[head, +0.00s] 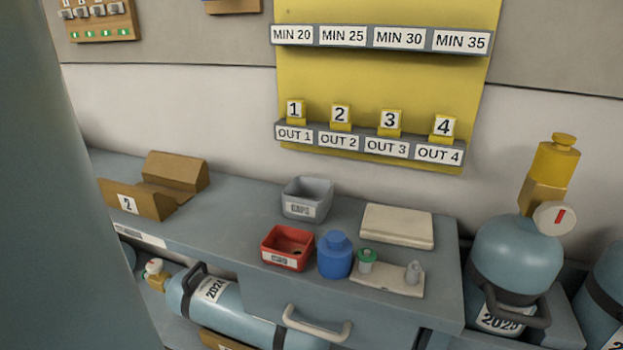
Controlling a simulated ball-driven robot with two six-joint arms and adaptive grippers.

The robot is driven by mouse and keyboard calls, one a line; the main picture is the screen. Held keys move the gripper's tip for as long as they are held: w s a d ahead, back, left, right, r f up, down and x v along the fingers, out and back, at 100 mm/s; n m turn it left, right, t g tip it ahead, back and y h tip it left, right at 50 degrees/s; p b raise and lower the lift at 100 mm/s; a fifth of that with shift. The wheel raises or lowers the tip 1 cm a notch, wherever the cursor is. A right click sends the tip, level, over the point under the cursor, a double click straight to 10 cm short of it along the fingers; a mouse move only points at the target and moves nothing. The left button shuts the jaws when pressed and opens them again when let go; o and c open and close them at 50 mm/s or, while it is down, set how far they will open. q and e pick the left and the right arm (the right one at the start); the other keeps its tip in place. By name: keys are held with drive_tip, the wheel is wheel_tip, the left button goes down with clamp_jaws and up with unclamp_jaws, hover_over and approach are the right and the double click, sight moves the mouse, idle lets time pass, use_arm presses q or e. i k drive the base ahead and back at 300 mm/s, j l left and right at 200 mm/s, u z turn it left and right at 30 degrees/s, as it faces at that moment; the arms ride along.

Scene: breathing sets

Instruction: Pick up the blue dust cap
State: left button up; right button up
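A blue rounded piece with a narrower top (335,255) stands upright on the grey bench in the head view, just right of a small red bin (284,248). It could be a bottle or the blue dust cap; I cannot tell for sure. No other small blue cap shows in the open. The inside of the red bin is dark and partly hidden. Neither of my grippers is in view.
A grey bin (307,198) stands behind the red one. A pale block (397,226) and a small plate (398,281) with green (367,260) and grey (413,272) knobs lie to the right. Gas cylinders (517,262) stand at right; a drawer handle (317,325) juts out in front.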

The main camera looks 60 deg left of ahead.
sight(334, 250)
drive_tip(key=u, duration=1.6)
drive_tip(key=j+z, duration=0.45)
drive_tip(key=k+j+z, duration=0.15)
drive_tip(key=j+z, duration=0.35)
drive_tip(key=k+j+z, duration=0.2)
drive_tip(key=j+z, duration=0.25)
drive_tip(key=l, duration=0.1)
